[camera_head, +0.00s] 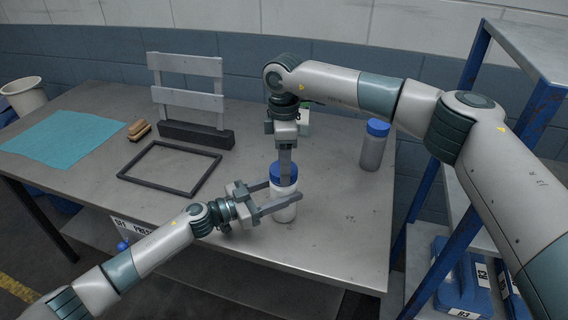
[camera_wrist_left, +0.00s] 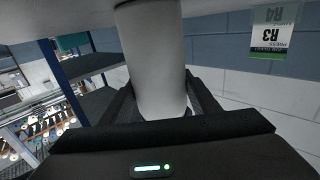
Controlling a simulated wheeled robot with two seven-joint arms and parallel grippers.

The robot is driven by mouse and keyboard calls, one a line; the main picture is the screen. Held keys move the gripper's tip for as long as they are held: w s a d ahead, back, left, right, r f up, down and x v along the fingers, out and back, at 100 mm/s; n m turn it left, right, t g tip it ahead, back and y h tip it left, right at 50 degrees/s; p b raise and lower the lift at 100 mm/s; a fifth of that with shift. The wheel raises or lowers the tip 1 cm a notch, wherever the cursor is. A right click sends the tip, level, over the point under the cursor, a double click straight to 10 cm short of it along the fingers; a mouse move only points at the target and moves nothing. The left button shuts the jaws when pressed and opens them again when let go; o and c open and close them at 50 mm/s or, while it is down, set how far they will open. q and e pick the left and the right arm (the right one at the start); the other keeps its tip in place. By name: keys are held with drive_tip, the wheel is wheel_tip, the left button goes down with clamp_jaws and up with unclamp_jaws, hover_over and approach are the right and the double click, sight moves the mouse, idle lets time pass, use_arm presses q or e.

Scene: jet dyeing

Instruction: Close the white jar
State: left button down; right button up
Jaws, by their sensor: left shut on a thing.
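The white jar (camera_head: 285,213) stands on the near right part of the grey table, with a blue lid (camera_head: 274,173) at its top. Whether the lid is fully seated is hidden. My left gripper (camera_head: 274,195) is shut on the jar's body from the left, a finger on each side. In the left wrist view the jar (camera_wrist_left: 155,60) fills the space between the fingers. My right gripper (camera_head: 286,164) points straight down from above, with a finger overlapping the lid in the picture. Its fingers line up with the view, so their opening is hidden.
A grey jar with a blue lid (camera_head: 373,146) stands to the right. A blue shelf rack (camera_head: 470,75) borders the table's right side.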

drive_tip(key=m, duration=0.3)
drive_tip(key=o, duration=1)
drive_tip(key=shift+r, duration=2.3)
drive_tip(key=shift+c, duration=0.3)
